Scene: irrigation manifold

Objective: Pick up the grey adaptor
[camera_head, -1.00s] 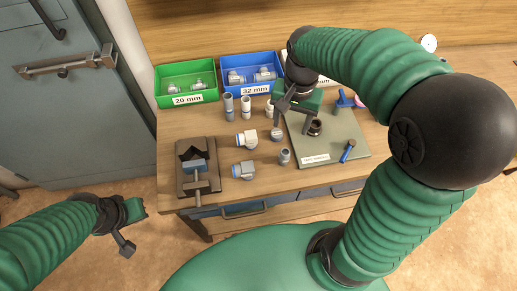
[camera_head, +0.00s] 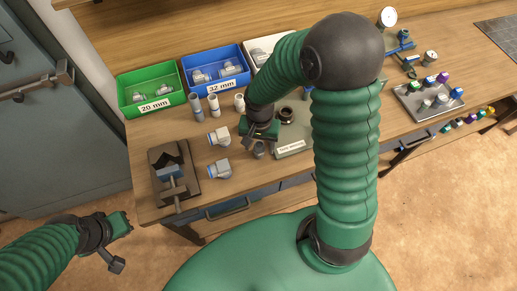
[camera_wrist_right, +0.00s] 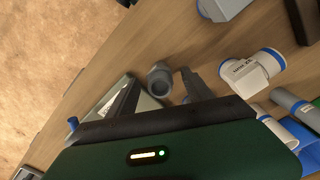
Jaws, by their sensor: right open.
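The grey adaptor (camera_head: 259,151) is a short hollow cylinder on the bench, partly hidden under my right gripper (camera_head: 260,146) in the head view. In the right wrist view the grey adaptor (camera_wrist_right: 160,79) stands apart, its open end showing, close to the tips of my right gripper (camera_wrist_right: 163,93). The right gripper is open and empty, with its dark fingers to either side of the adaptor. My left gripper (camera_head: 122,245) is away from the bench at the lower left, over the floor; its jaw opening is unclear.
Upright pipe pieces (camera_head: 213,105) stand behind, before the green bin (camera_head: 152,104) and blue bin (camera_head: 216,86). A grey-green board (camera_head: 293,150) is close on the right.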

